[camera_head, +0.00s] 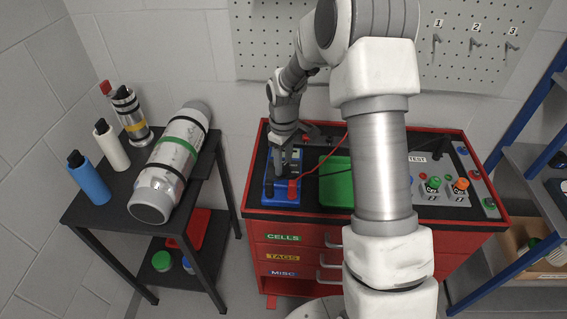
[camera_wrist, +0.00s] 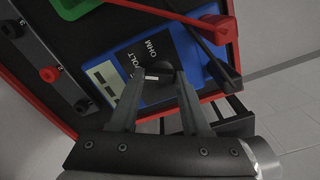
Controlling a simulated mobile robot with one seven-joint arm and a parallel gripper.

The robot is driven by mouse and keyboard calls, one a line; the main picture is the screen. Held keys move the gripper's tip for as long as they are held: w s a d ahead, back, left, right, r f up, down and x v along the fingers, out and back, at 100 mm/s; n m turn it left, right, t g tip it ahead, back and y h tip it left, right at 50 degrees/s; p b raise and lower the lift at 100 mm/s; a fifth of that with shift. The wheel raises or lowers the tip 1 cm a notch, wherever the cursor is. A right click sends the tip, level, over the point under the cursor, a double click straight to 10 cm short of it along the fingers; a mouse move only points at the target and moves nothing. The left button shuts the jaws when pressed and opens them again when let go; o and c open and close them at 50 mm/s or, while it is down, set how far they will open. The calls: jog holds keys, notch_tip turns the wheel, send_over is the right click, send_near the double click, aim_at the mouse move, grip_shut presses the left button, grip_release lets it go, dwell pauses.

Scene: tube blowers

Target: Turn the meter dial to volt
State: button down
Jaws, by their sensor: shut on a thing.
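The blue meter (camera_head: 283,197) lies at the left end of the red cabinet's top, and it fills the middle of the wrist view (camera_wrist: 150,45). Its face carries the words VOLT and OHM and a pale display (camera_wrist: 104,75). The dark round dial (camera_wrist: 157,69) is between my fingertips, partly hidden by them; where it points is hard to tell. My gripper (camera_wrist: 159,77) reaches down onto the meter and is shut on the dial; in the head view the gripper (camera_head: 281,168) covers much of the meter's face.
A side table (camera_head: 110,215) with bottles and a large cylinder (camera_head: 172,165) stands left. A pegboard (camera_head: 270,40) is behind.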

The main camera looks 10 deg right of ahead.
aim_at(284, 166)
jog(key=shift+m+b, duration=0.3)
jog(key=shift+m, duration=1.2)
jog(key=shift+c, duration=1.8)
grip_release()
notch_tip(284, 166, up, 18)
jog(key=p, duration=0.1)
jog(key=shift+f, duration=0.25)
